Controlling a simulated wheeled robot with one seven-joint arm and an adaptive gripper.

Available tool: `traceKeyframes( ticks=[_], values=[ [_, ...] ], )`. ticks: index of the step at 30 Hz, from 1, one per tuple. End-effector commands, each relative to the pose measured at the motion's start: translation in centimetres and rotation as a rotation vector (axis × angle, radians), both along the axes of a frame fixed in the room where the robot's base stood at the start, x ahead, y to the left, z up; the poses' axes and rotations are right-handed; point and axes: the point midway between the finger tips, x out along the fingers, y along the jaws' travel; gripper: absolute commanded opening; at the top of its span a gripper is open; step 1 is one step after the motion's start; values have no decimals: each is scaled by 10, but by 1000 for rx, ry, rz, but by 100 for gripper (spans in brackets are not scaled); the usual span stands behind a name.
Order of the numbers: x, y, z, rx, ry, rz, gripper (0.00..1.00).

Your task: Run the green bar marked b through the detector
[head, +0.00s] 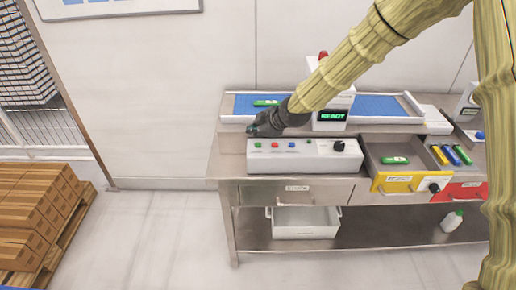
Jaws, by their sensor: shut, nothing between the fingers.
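One green bar (266,102) lies on the blue conveyor belt (375,106), left of the white detector (332,108), whose screen reads READY. A second green bar (394,160) lies in the open yellow-fronted drawer (392,184). The letters on both bars are too small to read. My dark gripper (257,130) is shut and empty. It is over the left end of the control box (300,163), just above the green button (258,145), in front of the belt. I cannot tell whether it touches the box. My arm crosses in front of part of the detector.
The control box also has a red button (275,145), a blue button (291,145) and a black knob (339,146). A white bin (306,222) and a bottle (452,221) stand on the lower shelf.

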Motion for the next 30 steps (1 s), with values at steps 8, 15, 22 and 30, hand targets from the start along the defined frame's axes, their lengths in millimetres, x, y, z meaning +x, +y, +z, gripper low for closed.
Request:
traceKeyframes(
  ticks=[8, 15, 22, 30],
  values=[
    [0, 0, -19, 1, 0, -1, 0],
    [0, 0, -19, 1, 0, -1, 0],
    [0, 0, -19, 1, 0, -1, 0],
    [0, 0, -19, 1, 0, -1, 0]
  ],
)
